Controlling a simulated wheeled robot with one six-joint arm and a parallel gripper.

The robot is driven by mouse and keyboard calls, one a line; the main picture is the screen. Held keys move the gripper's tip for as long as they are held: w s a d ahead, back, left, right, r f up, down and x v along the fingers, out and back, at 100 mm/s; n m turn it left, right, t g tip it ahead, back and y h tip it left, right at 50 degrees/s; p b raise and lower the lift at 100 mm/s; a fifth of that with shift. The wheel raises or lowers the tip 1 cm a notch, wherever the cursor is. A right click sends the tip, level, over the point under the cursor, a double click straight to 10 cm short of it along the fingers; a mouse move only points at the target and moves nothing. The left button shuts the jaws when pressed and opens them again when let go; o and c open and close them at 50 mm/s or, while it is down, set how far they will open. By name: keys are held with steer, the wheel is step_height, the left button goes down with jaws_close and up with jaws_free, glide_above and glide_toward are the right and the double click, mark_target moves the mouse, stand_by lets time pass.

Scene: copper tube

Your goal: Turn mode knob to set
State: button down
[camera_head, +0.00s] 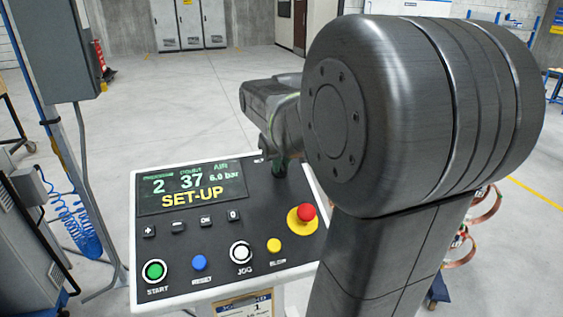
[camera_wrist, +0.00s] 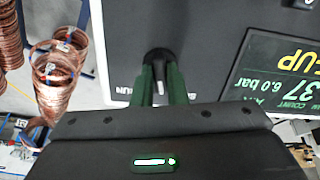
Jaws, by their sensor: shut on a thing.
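The control panel (camera_head: 210,292) has a dark face and a white rim. Its display (camera_head: 190,186) reads SET-UP in yellow. The black mode knob (camera_wrist: 157,54) sits near the panel's edge in the wrist view, with a white pointer mark. My gripper (camera_wrist: 161,76) has its two green fingers on either side of the knob and is shut on it. In the head view my gripper (camera_head: 284,166) is at the panel's top right corner, where my arm hides most of the knob. A label beside the knob in the wrist view is partly covered by a finger.
A red emergency button (camera_head: 306,212) on a yellow base sits below the gripper. A green start button (camera_head: 154,270), blue button (camera_head: 199,262), white jog button (camera_head: 241,252) and yellow button (camera_head: 274,245) line the front. Copper coils (camera_wrist: 62,75) hang beside the panel.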

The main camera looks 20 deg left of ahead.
steer(key=shift+n, duration=3.3)
steer(key=c, duration=1.4)
jaws_free()
steer(key=shift+c, duration=0.2)
steer(key=b+v, duration=0.1)
steer(key=v, duration=1.2)
steer(key=shift+s+r, duration=0.2)
steer(key=shift+r, duration=0.15)
